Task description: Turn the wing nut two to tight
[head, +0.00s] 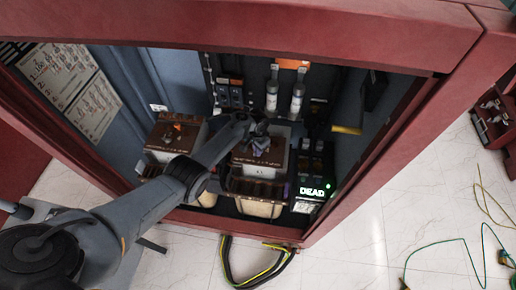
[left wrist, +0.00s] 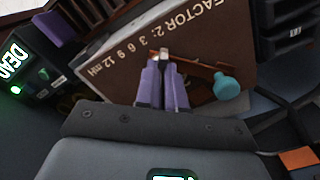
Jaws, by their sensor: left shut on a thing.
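In the head view, my left gripper (head: 260,143) reaches over the brown-topped box (head: 278,158) in the middle of the cabinet. In the left wrist view, its two purple fingers (left wrist: 163,72) are close together above the panel marked "FACTOR 2" (left wrist: 130,48). A small pale metal piece, the wing nut (left wrist: 163,53), shows at the fingertips, and the fingers are shut on it. Most of the nut is hidden by the fingers. A teal knob (left wrist: 228,86) on a brown-orange strip stands just right of the fingers. My right gripper is not in view.
A similar brown-topped box (head: 168,130) stands to the left. A display reading "DEAD" (head: 312,191) glows green at the lower right, near the red cabinet frame (head: 375,165). Grey-white cylinders (head: 297,98) stand behind. Loose cables (head: 440,243) lie on the floor outside.

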